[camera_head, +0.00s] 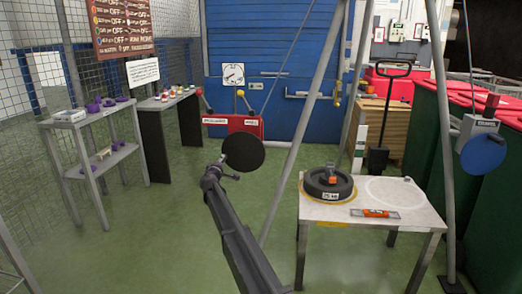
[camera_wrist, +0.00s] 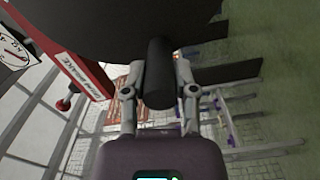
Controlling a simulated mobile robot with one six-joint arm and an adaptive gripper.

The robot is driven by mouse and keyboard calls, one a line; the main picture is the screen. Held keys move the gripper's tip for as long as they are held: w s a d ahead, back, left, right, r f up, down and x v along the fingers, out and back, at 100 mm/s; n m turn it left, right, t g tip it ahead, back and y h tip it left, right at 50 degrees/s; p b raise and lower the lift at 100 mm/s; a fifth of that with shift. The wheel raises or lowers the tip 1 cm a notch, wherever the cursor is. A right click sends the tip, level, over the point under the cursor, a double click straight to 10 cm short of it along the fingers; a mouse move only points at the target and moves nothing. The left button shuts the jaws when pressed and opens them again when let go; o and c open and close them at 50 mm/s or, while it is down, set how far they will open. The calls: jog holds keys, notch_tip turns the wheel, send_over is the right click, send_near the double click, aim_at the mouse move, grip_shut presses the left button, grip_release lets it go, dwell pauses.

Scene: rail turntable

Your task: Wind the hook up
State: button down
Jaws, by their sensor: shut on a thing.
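A black disc (camera_head: 243,152) stands upright in front of a red panel (camera_head: 247,124) with pale labels. A short black cylindrical handle (camera_wrist: 159,65) sticks out from the disc in the wrist view. My gripper (camera_head: 224,170) is at the disc's lower left; in the wrist view its two fingers (camera_wrist: 160,92) are closed on both sides of the handle. I cannot make out a hook for certain.
A table (camera_head: 410,215) bears a dark round weight (camera_head: 329,186) with an orange piece on top and a spirit-level-like orange bar (camera_head: 376,213). Tripod legs (camera_head: 305,85) cross the scene. Shelves (camera_head: 95,150) stand left. Green floor between is clear.

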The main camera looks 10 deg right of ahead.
jog(key=shift+w+a+r+m+p, duration=0.1)
jog(key=shift+w+r+m+p, duration=0.05)
jog(key=shift+r+m+p, duration=1.25)
jog(key=shift+m, duration=0.3)
jog(key=shift+d+r+m+p, duration=0.15)
jog(key=shift+r+m+p, duration=0.45)
jog(key=shift+m, duration=0.2)
jog(key=shift+d+r+m+p, duration=0.15)
jog(key=shift+r+m+p, duration=0.4)
jog(key=shift+m, duration=0.25)
jog(key=shift+r, duration=0.15)
jog(key=shift+s+d+r+m+p, duration=0.2)
jog(key=shift+d+r+m+p, duration=0.3)
jog(key=shift+m, duration=0.4)
jog(key=shift+s+d+r+m+p, duration=0.15)
jog(key=shift+d+r+m+p, duration=0.1)
jog(key=shift+r+m+p, duration=0.5)
jog(key=shift+f+m, duration=0.15)
jog(key=shift+m, duration=0.1)
jog(key=shift+d, duration=0.1)
jog(key=shift+s+d+r+m+p, duration=0.25)
jog(key=shift+d+r+m+p, duration=0.2)
jog(key=shift+m, duration=0.45)
jog(key=shift+s+d+r+m+p, duration=0.25)
jog(key=shift+d+r+m, duration=0.25)
jog(key=shift+m, duration=0.4)
